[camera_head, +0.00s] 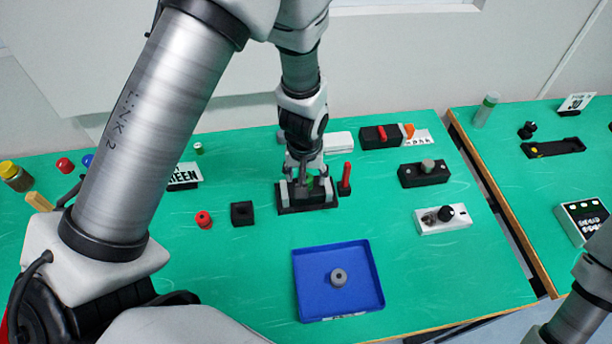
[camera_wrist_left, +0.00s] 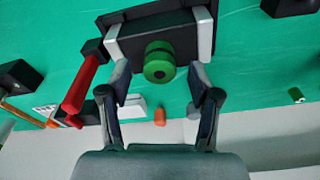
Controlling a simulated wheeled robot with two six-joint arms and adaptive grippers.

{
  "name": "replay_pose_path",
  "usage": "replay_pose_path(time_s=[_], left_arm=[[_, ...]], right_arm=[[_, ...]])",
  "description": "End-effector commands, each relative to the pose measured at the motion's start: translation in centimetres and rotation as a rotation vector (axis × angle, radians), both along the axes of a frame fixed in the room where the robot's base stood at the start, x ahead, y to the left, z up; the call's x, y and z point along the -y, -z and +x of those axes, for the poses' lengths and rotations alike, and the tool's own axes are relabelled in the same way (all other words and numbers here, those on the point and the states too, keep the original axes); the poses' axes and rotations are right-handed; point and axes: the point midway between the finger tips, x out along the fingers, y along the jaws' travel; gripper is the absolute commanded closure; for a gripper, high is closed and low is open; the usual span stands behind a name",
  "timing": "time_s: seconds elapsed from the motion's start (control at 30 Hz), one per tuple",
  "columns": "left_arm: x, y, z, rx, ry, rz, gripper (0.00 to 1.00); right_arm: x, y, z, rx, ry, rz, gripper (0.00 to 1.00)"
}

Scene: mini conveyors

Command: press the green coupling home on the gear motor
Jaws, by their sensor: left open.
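The green coupling (camera_wrist_left: 159,62) sits against the dark block of the gear motor (camera_wrist_left: 182,36) in the left wrist view, its round face with a small centre hole toward the camera. How far it is seated I cannot tell. In the head view the coupling (camera_head: 309,183) is mostly hidden by my gripper. The motor sits in a black fixture (camera_head: 318,205) between pale grey jaws. My left gripper (camera_head: 304,176) is open right at the fixture; its fingers (camera_wrist_left: 161,80) stand on either side of the coupling, with gaps. My right gripper is out of view.
A red lever (camera_head: 346,177) rises at the fixture's right. A blue tray (camera_head: 372,295) holding a grey ring (camera_head: 338,277) lies in front. A black block (camera_head: 242,213) and red knob (camera_head: 204,220) lie left; black and white control boxes stand right. Green table shows clear between them.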

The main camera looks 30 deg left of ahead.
Motion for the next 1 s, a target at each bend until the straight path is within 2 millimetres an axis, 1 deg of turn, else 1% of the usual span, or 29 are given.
replay_pose_path(time_s=[0.2,0.3,0.4,0.53,1.0], left_arm=[[0.4,-5.5,-0.6,0.006,0.001,-0.002,0.37],[0.5,-7.8,-1.0,0.005,0.0,-0.001,0.37],[0.6,-9.5,-1.3,0.004,0.0,-0.002,0.37],[0.6,-10.4,-1.5,0.001,0.0,-0.002,0.37],[0.6,-10.4,-1.5,0.0,0.0,-0.002,0.37]], right_arm=[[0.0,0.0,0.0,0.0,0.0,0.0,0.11],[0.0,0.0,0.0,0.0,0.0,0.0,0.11],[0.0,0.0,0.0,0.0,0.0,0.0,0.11],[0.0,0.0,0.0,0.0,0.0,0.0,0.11],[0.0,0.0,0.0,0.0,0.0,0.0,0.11]])
